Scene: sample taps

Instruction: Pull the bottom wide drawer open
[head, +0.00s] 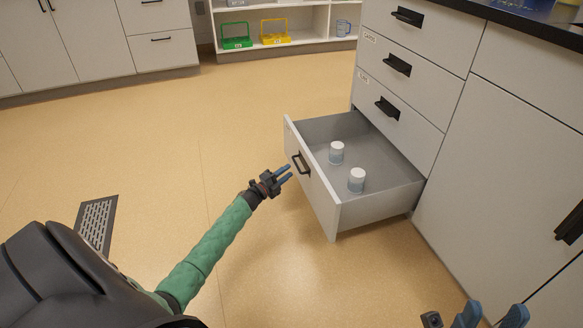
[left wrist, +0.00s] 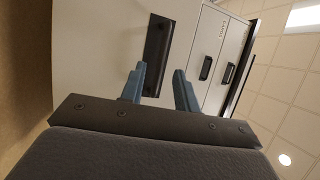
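The bottom wide drawer (head: 340,213) stands pulled out of the cabinet, with two small white-lidded jars (head: 336,153) (head: 356,180) inside. Its dark bar handle (head: 301,164) is on the front panel. My left gripper (head: 288,173) is just in front of this handle, open and empty, apart from it. In the left wrist view the handle (left wrist: 157,48) shows beyond the two spread blue fingers (left wrist: 160,84). My right gripper (head: 492,316) is at the lower right edge, fingers apart with nothing seen between them.
Three shut drawers (head: 403,65) are above the open one. A cupboard door (head: 495,185) with a dark handle is to the right. A floor grate (head: 97,222) lies at left. Shelves with a green rack (head: 236,43) and yellow rack (head: 274,39) stand at the back. The floor left of the drawer is clear.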

